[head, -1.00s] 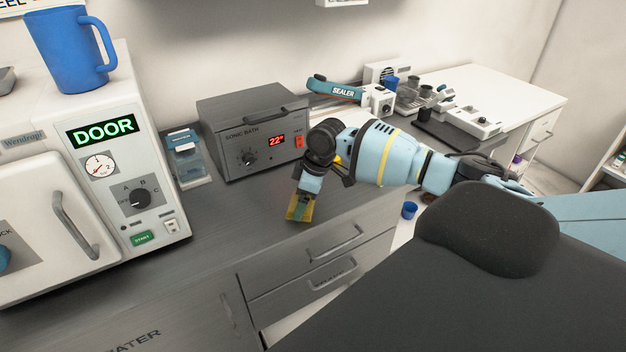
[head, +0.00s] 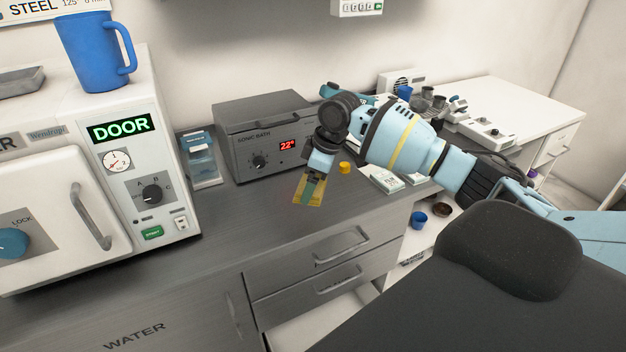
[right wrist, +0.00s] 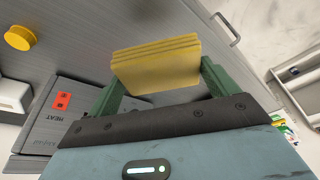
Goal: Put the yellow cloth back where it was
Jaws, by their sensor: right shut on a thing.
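The yellow cloth (head: 308,191) is a small folded stack. It also shows in the right wrist view (right wrist: 156,66), between the green fingers. My right gripper (head: 312,182) is shut on it and holds it over the grey counter (head: 240,215), in front of the sonic bath (head: 262,140). In the wrist view the cloth's layered edge faces the camera, with grey counter behind it. I cannot tell how far above the counter it is. My left gripper is not in view.
A steriliser with a DOOR display (head: 120,128) stands at left, with a blue mug (head: 90,48) on top. A blue box (head: 200,160) stands beside the bath. A small yellow cap (head: 344,167) and white packets (head: 388,180) lie right of the gripper. The front counter is clear.

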